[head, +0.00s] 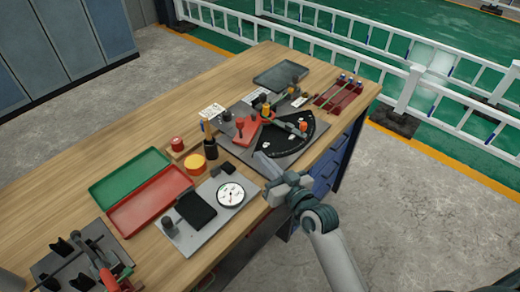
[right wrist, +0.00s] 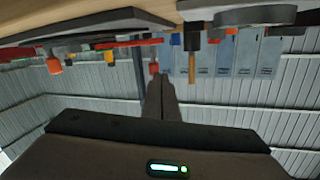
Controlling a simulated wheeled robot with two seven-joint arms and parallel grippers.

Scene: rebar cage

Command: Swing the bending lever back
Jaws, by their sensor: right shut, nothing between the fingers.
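The bending station is a grey plate (head: 235,143) with a black fan-shaped scale (head: 270,143) at the bench's right part. A red block (head: 246,130) sits left of the scale. My right gripper (head: 262,160) is shut and empty at the front edge of the plate, apart from the lever. Its closed fingers (right wrist: 160,85) show in the right wrist view, with an orange knob (right wrist: 55,66) off to the left. My left gripper is out of view.
Nearer on the bench are a round dial (head: 231,194) on a grey plate, a yellow roll (head: 194,163), a black holder (head: 210,149), a red tray (head: 150,201) and a green tray (head: 130,178). A red rack with green rods (head: 338,95) stands beyond the station.

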